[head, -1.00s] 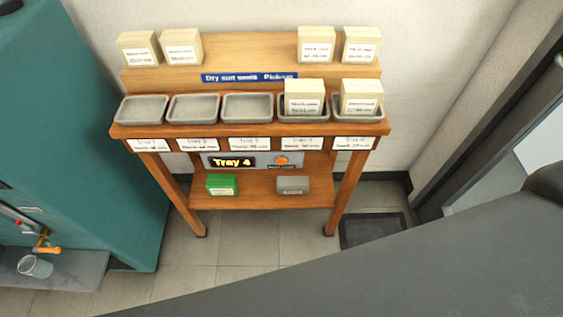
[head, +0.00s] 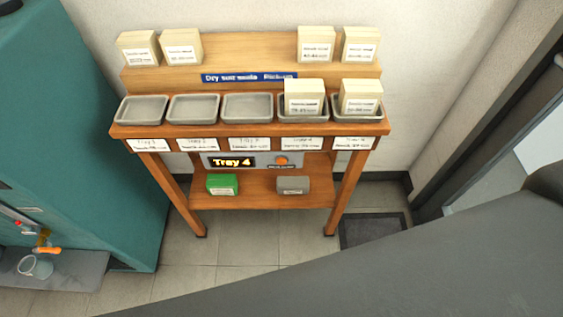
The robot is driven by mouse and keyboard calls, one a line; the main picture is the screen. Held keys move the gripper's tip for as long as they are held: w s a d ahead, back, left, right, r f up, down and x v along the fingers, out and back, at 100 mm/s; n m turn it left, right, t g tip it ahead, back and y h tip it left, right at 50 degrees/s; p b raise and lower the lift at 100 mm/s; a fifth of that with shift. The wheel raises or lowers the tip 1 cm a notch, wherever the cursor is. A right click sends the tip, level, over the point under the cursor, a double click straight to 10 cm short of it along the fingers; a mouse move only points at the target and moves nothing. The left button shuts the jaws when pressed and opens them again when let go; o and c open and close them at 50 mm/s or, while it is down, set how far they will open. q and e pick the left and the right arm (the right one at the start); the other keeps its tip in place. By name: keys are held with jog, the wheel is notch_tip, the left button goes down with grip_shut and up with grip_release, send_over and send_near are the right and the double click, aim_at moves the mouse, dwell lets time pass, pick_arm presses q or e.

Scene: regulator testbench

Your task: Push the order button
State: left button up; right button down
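The order button (head: 281,160) is a small round orange button on the grey panel (head: 262,167) at the front of a wooden stand. A dark display (head: 233,162) left of it reads "Tray 4" in lit yellow letters. A small label sits just under the button. Neither gripper shows in the head view, and nothing touches the button.
The wooden stand (head: 330,130) holds several grey trays; the two rightmost contain cream boxes. More cream boxes (head: 181,47) stand on top. A green box (head: 222,184) and a grey box (head: 292,185) sit on the lower shelf. A teal cabinet (head: 90,130) stands left.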

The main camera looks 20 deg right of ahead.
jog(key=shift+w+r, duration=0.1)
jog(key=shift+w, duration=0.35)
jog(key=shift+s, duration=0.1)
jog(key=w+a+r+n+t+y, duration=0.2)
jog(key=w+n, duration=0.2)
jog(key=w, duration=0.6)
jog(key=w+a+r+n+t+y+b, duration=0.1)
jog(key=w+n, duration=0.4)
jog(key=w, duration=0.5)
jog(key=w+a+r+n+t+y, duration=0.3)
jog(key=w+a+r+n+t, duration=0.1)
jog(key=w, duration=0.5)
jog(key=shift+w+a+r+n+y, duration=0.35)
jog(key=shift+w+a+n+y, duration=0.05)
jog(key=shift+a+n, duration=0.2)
